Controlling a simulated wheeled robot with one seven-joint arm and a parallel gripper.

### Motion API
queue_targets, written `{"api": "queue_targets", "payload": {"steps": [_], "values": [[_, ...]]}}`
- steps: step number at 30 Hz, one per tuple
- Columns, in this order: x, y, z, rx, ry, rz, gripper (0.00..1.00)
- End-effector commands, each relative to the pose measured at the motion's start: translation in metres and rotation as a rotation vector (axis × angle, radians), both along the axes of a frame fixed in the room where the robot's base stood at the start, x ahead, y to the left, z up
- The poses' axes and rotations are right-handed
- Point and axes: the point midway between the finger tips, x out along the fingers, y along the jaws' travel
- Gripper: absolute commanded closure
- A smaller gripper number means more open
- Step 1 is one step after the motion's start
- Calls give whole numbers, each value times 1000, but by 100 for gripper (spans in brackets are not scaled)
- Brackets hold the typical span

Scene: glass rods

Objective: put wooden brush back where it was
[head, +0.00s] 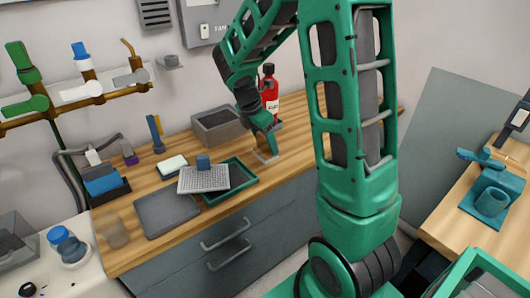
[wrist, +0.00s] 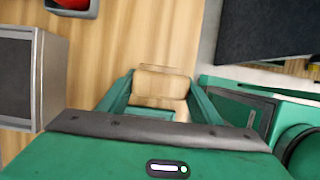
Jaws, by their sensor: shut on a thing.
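The wooden brush (wrist: 162,84) is a pale wooden block between my gripper's two green fingers in the wrist view. My gripper (wrist: 160,97) is shut on it. In the head view my gripper (head: 269,143) points down over the wooden counter, right of the grey box, with the brush (head: 265,156) at its tips. The brush is low over the counter top; I cannot tell whether it touches. Its lower part is hidden in the wrist view by the gripper body.
An open grey box (head: 218,127) stands left of my gripper, and a red extinguisher (head: 269,88) stands behind it. A green tray (head: 236,190) with a white perforated rack (head: 203,179) lies at front left. A grey mat (head: 166,212) is farther left. Bare counter (head: 297,137) shows to the right.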

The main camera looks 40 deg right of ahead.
Motion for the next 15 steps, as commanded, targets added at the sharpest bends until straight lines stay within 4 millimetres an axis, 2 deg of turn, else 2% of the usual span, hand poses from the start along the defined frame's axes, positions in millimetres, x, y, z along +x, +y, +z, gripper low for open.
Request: {"api": "queue_targets", "payload": {"steps": [7, 15], "values": [[-1, -7, -12, 1, 3, 1, 77], [-1, -7, -44, 0, 2, -1, 77]]}}
